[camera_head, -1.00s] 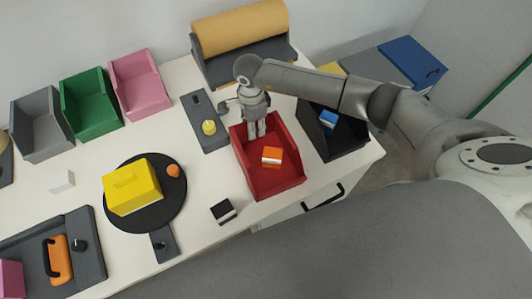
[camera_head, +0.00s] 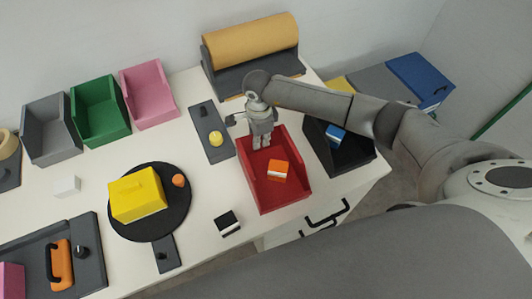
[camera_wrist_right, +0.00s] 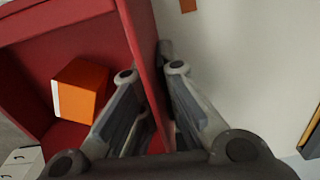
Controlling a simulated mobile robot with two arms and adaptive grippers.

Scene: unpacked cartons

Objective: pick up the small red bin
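The small red bin (camera_head: 293,198) stands on the white table in the head view, with an orange and white block (camera_head: 278,171) inside it. My right gripper (camera_head: 262,145) points down at the bin's back wall. In the right wrist view, the red wall (camera_wrist_right: 146,55) runs between the two fingers of my gripper (camera_wrist_right: 151,72), one inside the bin and one outside. The fingers look apart, with small gaps beside the wall; firm contact is not visible. The orange block (camera_wrist_right: 82,88) lies clear of the fingers. My left gripper is not in view.
A black bin (camera_head: 352,157) with a blue block stands close on the bin's right. A grey panel with a yellow knob (camera_head: 216,138) lies to the left. A paper roll (camera_head: 250,38) stands behind. A round black plate (camera_head: 183,215) and a small black-and-white block (camera_head: 228,223) are left and in front.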

